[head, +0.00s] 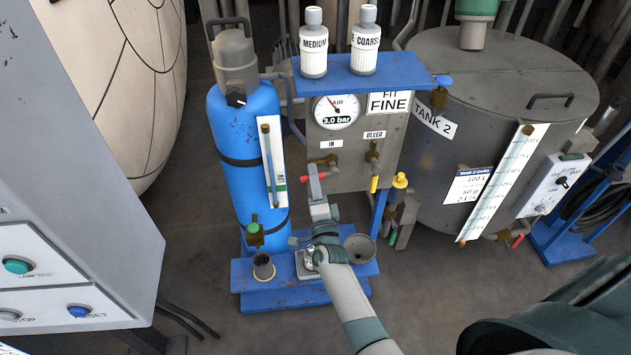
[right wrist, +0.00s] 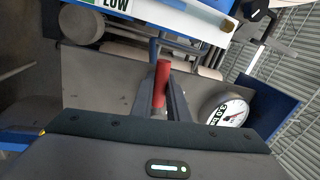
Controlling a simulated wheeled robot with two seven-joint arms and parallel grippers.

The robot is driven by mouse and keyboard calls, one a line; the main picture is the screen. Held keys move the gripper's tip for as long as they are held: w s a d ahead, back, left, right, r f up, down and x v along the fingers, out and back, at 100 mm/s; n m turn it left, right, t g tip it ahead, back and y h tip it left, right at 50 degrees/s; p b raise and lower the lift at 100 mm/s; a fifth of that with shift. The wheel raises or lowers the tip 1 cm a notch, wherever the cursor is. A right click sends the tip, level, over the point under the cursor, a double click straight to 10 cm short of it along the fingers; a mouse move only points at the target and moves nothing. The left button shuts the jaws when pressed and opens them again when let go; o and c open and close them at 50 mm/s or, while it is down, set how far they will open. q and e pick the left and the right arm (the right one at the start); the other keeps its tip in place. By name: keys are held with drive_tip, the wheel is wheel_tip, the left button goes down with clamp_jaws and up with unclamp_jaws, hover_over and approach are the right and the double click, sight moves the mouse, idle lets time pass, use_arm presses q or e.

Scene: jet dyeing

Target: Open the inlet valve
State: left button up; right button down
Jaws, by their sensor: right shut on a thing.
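The inlet valve sits on the grey panel under the "IN" label, with a brass body (head: 325,160) and a red lever handle (head: 305,178). In the head view the red end of the lever points left. My right gripper (head: 316,178) reaches up from below and is shut on the red handle. In the right wrist view the red handle (right wrist: 160,86) stands between my right gripper's two dark fingers (right wrist: 163,100). The fingers hide part of the handle and the valve body. My left gripper is not in view.
The bleed valve (head: 374,153) with a yellow handle is just to the right. A pressure gauge (head: 336,109) reads 3.0 bar. A blue cylinder (head: 234,150) stands left, Tank 2 (head: 440,150) right. A cup (head: 263,266) and a funnel (head: 360,248) flank my forearm low down.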

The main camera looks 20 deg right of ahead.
drive_tip(key=shift+r+m+h, duration=0.4)
drive_tip(key=shift+r+m, duration=0.05)
drive_tip(key=shift+m, duration=0.65)
drive_tip(key=c, duration=1.7)
unclamp_jaws()
drive_tip(key=v, duration=1.7)
drive_tip(key=shift+s+a+r, duration=0.15)
drive_tip(key=shift+s+r, duration=0.05)
